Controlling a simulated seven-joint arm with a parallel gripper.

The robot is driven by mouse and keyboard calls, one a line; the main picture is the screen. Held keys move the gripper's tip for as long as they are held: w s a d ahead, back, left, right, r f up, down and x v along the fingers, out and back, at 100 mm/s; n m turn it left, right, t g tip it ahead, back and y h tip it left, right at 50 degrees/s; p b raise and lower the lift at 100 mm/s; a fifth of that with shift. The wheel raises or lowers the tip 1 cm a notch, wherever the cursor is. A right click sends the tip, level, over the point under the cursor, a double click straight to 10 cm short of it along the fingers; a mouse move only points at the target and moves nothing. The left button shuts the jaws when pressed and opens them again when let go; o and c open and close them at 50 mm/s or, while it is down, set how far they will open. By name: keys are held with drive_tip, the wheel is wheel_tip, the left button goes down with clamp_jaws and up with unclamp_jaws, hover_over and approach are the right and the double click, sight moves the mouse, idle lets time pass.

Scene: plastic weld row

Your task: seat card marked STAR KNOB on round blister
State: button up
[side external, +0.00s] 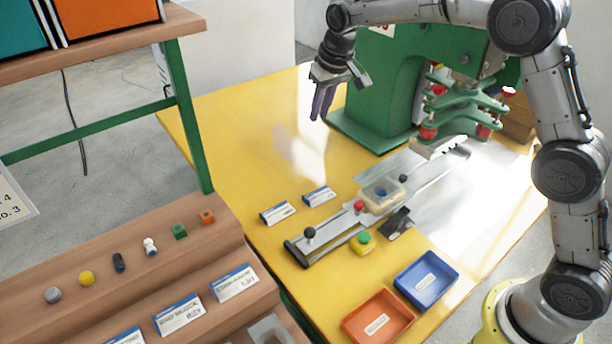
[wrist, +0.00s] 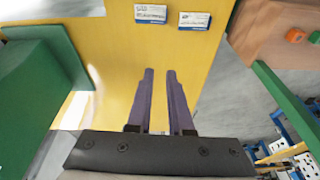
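My gripper (side external: 322,105) hangs above the yellow table, left of the green machine, with its purple fingers pointing down. In the wrist view its two fingers (wrist: 160,72) are apart with nothing between them. Two white cards with blue edges lie on the table: a nearer card (side external: 277,213) and a farther card (side external: 319,196). The wrist view shows two cards, one on the left (wrist: 151,14) and one on the right (wrist: 194,21), beyond the fingertips. Their print is too small to read. A pale blister holder (side external: 372,204) with a blue piece inside sits on the slide rail; its shape is unclear.
The green machine (side external: 385,95) stands behind the rail (side external: 330,243). A green-topped yellow button box (side external: 362,243), an orange tray (side external: 362,328) and a blue tray (side external: 445,285) are in front. Wooden steps (side external: 215,250) at left hold small parts and more cards.

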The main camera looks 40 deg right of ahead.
drive_tip(key=w+a+f+g, duration=0.1)
drive_tip(key=w+f, duration=0.1)
drive_tip(key=f, duration=0.5)
drive_tip(key=w+a+f+g, duration=0.1)
drive_tip(key=w+f, duration=0.1)
drive_tip(key=f, duration=0.4)
drive_tip(key=g, duration=0.1)
hover_over(306, 198)
wheel_tip(306, 198, down, 7)
drive_tip(key=shift+r, duration=0.1)
drive_tip(key=shift+f, duration=3.7)
drive_tip(key=shift+c, duration=0.3)
clamp_jaws()
drive_tip(key=shift+r, duration=0.1)
